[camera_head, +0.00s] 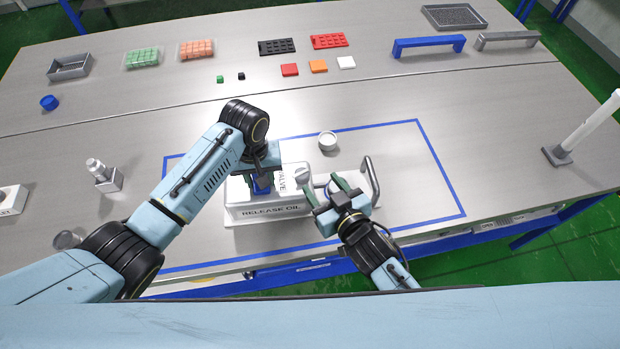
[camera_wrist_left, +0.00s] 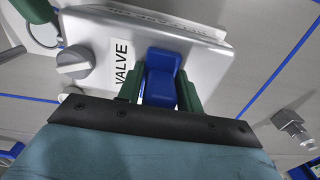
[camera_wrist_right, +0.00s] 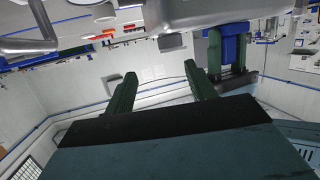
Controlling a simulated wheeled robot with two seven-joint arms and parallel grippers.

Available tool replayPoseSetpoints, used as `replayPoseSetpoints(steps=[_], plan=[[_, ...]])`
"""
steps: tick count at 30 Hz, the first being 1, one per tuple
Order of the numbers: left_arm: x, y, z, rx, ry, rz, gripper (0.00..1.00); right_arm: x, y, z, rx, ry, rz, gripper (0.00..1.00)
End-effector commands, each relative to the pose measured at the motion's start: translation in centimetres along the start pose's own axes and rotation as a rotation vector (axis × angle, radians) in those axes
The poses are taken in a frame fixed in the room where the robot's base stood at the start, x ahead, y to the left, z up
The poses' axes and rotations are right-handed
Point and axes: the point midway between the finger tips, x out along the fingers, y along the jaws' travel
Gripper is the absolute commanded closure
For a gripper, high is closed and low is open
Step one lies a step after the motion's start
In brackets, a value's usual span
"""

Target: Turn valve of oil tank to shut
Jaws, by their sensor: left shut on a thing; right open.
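The oil tank (camera_head: 237,214) is a silver box with "RELEASE OIL" on its front and a "VALVE" label (camera_wrist_left: 121,62) on top. The valve is a round grey knob (camera_head: 303,175) with a raised grip bar; it also shows beside the label in the left wrist view (camera_wrist_left: 75,62). My left gripper (camera_head: 262,182) is shut on a blue block-like part (camera_wrist_left: 163,75) on the tank's top, on the other side of the label. My right gripper (camera_head: 324,188) is open and empty just right of the knob. Its fingers (camera_wrist_right: 160,80) have nothing between them.
A curved metal handle (camera_head: 374,180) rises close right of my right gripper. A small round cup (camera_head: 327,141) stands behind the tank. Blue tape (camera_head: 440,175) frames this area. A grey fitting (camera_head: 105,176) stands left, a white rod (camera_head: 585,130) far right. Trays and blocks line the back.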

Motion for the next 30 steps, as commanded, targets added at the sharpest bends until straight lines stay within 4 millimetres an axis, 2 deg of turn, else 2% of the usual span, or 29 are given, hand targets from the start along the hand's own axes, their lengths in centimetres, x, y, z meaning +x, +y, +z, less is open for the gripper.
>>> replayPoseSetpoints(steps=[1,9,18,23,30], plan=[[-0.1,0.1,-0.1,0.0,0.003,0.002,1.0,-0.3,0.4,0.9,-0.012,0.029,-0.028,0.45],[-0.1,0.1,-0.1,0.0,0.003,0.002,1.0,-3.1,1.8,3.6,-0.022,0.192,-0.2,0.45],[-0.1,0.1,-0.1,0.0,0.003,0.002,1.0,-5.2,2.5,4.7,-0.013,0.269,-0.305,0.45],[-0.1,0.1,-0.1,0.001,0.003,0.002,1.0,-4.0,2.1,4.3,-0.011,0.277,-0.31,0.45],[-0.1,0.1,-0.1,0.001,0.003,0.002,1.0,0.4,0.6,2.9,-0.011,0.277,-0.31,0.45]])
